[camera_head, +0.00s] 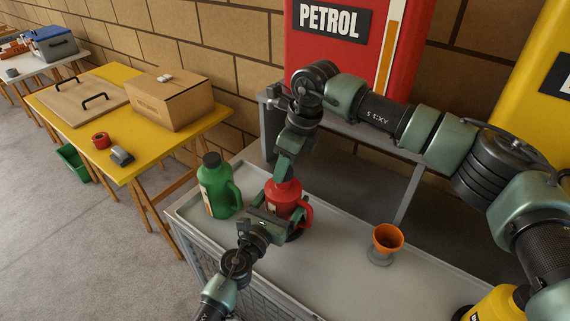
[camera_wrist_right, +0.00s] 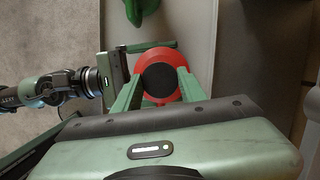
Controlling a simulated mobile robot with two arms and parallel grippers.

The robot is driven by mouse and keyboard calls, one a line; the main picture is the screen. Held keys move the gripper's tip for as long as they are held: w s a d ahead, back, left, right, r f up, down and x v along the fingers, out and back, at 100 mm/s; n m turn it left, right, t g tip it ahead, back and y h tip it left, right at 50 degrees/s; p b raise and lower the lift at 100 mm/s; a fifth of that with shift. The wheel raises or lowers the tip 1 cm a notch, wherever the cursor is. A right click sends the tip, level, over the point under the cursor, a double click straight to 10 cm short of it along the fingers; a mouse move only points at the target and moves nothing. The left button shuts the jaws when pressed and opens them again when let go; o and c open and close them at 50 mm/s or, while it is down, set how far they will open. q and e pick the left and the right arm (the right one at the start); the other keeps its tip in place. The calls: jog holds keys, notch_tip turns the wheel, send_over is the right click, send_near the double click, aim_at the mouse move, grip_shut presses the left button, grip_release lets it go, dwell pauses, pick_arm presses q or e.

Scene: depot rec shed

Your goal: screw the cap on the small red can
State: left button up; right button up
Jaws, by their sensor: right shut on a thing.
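The small red can (camera_head: 284,195) stands upright on the grey bench top, its handle to the right. My left gripper (camera_head: 275,212) closes around the can's body from the front left; its fingers also lie along the can's two sides in the right wrist view (camera_wrist_right: 150,75). My right gripper (camera_head: 284,176) points down onto the can's top, its fingers shut on the black cap. The round cap (camera_wrist_right: 159,79) is centred over the red can (camera_wrist_right: 173,57) in the right wrist view. In the head view the right gripper hides it. I cannot tell how tightly it sits.
A green jug (camera_head: 217,188) with a dark cap stands just left of the red can. An orange cup-like thing (camera_head: 388,238) on a grey base and a yellow container (camera_head: 497,305) are to the right. The bench (camera_head: 335,275) is bare between them.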

jog(key=shift+f, duration=0.45)
